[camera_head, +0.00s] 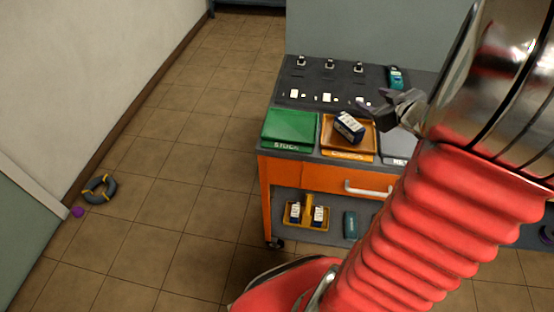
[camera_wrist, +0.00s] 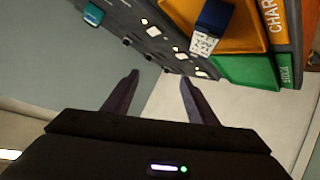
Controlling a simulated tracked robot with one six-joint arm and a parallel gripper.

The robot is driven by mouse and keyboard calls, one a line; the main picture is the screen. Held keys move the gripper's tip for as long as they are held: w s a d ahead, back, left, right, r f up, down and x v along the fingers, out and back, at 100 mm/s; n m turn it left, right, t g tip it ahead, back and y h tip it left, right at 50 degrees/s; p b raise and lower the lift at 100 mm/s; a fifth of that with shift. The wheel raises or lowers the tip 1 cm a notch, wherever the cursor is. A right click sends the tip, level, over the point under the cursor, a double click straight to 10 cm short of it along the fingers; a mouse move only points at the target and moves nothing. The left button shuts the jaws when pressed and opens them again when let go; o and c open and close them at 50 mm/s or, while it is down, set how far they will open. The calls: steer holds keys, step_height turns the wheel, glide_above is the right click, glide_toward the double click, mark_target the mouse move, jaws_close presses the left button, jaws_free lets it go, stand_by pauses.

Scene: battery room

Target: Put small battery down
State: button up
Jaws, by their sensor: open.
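A small dark blue and white battery (camera_head: 349,127) is in or just above the orange tray (camera_head: 333,142) on the cart top. It looks tilted, and I cannot tell how it rests. It also shows over the orange tray in the wrist view (camera_wrist: 211,27). My gripper (camera_head: 378,104) is open and empty, up and to the right of the battery in the head view. In the wrist view my two fingers (camera_wrist: 157,90) stand apart with nothing between them. They do not touch the battery.
A green STOCK tray (camera_head: 290,126) is left of the orange tray, and a grey tray (camera_head: 394,147) is right. A dark panel with small parts and a teal item (camera_head: 395,78) lies behind. The lower shelf holds a yellow carrier (camera_head: 307,224) with batteries and a teal block (camera_head: 351,225).

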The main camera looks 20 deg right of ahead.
steer(key=w+a+r+m+g+h, duration=0.1)
steer(key=a+r+m+g+h, duration=0.2)
steer(key=a+r, duration=0.65)
steer(key=s+a+f+g+y, duration=0.1)
steer(key=s+a, duration=0.3)
steer(key=a, duration=0.4)
steer(key=s+a+f+g+y, duration=0.1)
steer(key=s+a+y, duration=0.1)
steer(key=s+a, duration=0.3)
steer(key=s+a+f+n+g+y, duration=0.1)
steer(key=s+a, duration=0.4)
steer(key=a, duration=0.8)
steer(key=shift+s+a+g+y, duration=0.15)
steer(key=shift+s+g+y, duration=0.15)
steer(key=shift+y, duration=0.5)
